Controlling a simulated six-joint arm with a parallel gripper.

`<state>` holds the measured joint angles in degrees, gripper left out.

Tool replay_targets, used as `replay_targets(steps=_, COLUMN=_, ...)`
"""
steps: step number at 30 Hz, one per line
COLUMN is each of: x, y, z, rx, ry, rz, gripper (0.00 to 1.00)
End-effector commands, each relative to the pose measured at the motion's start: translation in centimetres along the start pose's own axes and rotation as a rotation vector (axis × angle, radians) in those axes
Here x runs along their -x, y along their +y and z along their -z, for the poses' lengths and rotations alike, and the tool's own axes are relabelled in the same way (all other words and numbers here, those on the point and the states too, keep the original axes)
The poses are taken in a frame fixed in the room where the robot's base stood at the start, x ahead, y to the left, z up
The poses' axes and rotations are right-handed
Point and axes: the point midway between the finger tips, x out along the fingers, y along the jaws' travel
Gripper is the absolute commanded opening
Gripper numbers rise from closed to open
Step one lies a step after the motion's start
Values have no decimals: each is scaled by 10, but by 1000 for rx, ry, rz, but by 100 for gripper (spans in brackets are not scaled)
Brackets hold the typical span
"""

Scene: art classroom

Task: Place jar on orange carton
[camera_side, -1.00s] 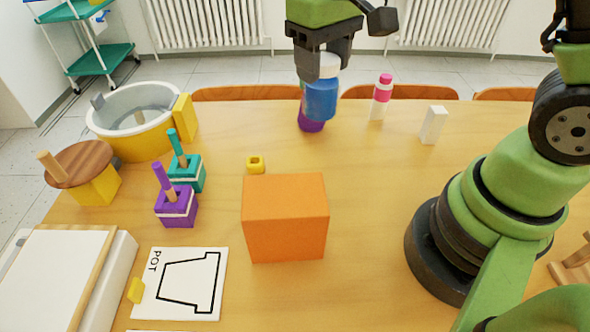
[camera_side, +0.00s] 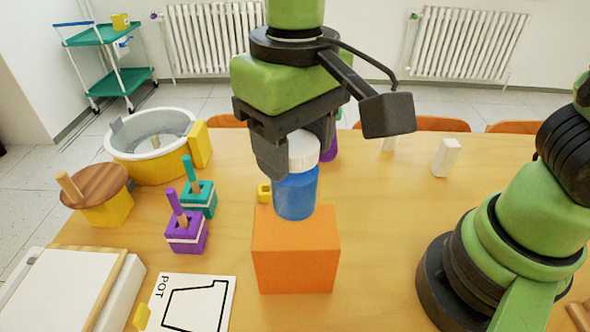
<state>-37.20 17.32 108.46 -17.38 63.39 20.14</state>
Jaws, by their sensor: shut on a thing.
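The jar (camera_side: 296,192) is blue with a white lid and is upright. My gripper (camera_side: 296,155) is shut on it around the lid, with one dark finger in front at the left. The jar's bottom overlaps the top of the orange carton (camera_side: 296,255) in the side view, near its back edge. I cannot tell whether the jar touches the carton or hangs just above it. The carton is a plain orange box standing on the table.
A purple peg block (camera_side: 187,236) and a teal one (camera_side: 200,203) stand left of the carton. A small yellow block (camera_side: 264,192) sits behind it. A white block (camera_side: 446,157) is at the back right. A POT drawing card (camera_side: 195,303) lies front left.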

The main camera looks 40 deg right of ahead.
Motion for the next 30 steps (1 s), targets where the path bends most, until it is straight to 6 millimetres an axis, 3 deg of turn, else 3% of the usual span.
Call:
replay_targets(steps=7, x=-33, y=1, z=-1, rx=1, ry=-3, rz=-2, gripper=8)
replay_targets(steps=19, x=-38, y=0, z=0, rx=0, ry=-1, rz=0, gripper=8)
replay_targets(steps=20, x=-38, y=0, z=0, rx=0, ry=-1, rz=0, gripper=58)
replay_targets(steps=22, x=-38, y=0, z=0, rx=0, ry=-1, rz=0, gripper=74)
replay_targets(steps=30, x=-38, y=0, z=0, rx=0, ry=-1, rz=0, gripper=77)
